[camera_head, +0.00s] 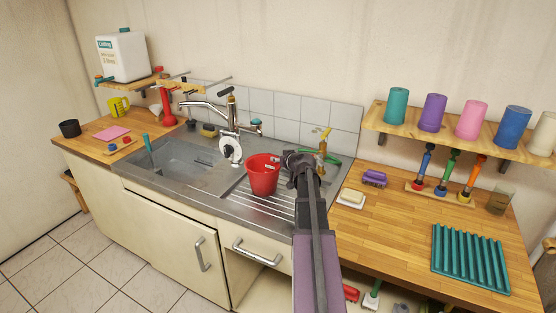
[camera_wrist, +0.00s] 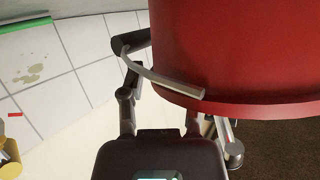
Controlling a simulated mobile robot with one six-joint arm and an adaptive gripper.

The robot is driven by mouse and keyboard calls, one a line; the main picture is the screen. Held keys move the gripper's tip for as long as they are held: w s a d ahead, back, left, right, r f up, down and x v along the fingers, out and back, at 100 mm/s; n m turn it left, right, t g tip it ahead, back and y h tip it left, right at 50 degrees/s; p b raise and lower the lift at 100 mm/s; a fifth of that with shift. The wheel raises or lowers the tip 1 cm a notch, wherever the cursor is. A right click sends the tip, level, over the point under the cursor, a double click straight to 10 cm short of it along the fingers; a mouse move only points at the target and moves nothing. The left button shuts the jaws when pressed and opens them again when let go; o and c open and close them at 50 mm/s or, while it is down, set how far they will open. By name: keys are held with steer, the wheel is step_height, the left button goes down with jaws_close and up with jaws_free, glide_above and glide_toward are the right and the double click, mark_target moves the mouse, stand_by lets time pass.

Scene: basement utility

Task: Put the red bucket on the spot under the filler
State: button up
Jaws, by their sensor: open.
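The red bucket (camera_head: 263,178) stands upright on the ribbed steel draining board (camera_head: 240,187), right of the sink basin. My gripper (camera_head: 291,160) is at its upper right side, close to the rim. In the wrist view the bucket (camera_wrist: 240,45) fills the upper right, and my gripper (camera_wrist: 175,95) is open beside it, with a grey handle-like bar (camera_wrist: 170,78) across the bucket's edge. I cannot tell whether the fingers touch the bucket. No part is clearly marked as the filler; a brass tap (camera_head: 323,143) stands behind my gripper, and a mixer tap (camera_head: 215,108) is over the sink.
A white canister (camera_head: 121,56) with a teal spigot sits on the left shelf. A soap dish (camera_head: 350,198) and purple brush (camera_head: 374,178) lie right of my arm. Several cups stand on the right shelf (camera_head: 470,140). The right worktop (camera_head: 395,235) has free room in front.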

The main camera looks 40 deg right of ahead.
steer(key=p+v, duration=0.4)
steer(key=v, duration=0.7)
steer(key=shift+s, duration=0.35)
steer(key=shift+r, duration=0.1)
steer(key=w+a+f+n+g+y, duration=0.2)
steer(key=a+f+g+y, duration=0.15)
steer(key=a, duration=1.05)
steer(key=w+a+f+n+g+y, duration=0.1)
steer(key=a+f+g+y, duration=0.2)
steer(key=a, duration=1.1)
steer(key=s+a+f+g+h, duration=0.2)
steer(key=s+a, duration=0.3)
steer(key=a, duration=0.4)
steer(key=s+a+f+g+h, duration=0.2)
steer(key=s+a+g, duration=0.3)
steer(key=a, duration=0.4)
steer(key=shift+a+f+n, duration=0.35)
steer(key=shift+f+n, duration=0.05)
steer(key=shift+f, duration=0.15)
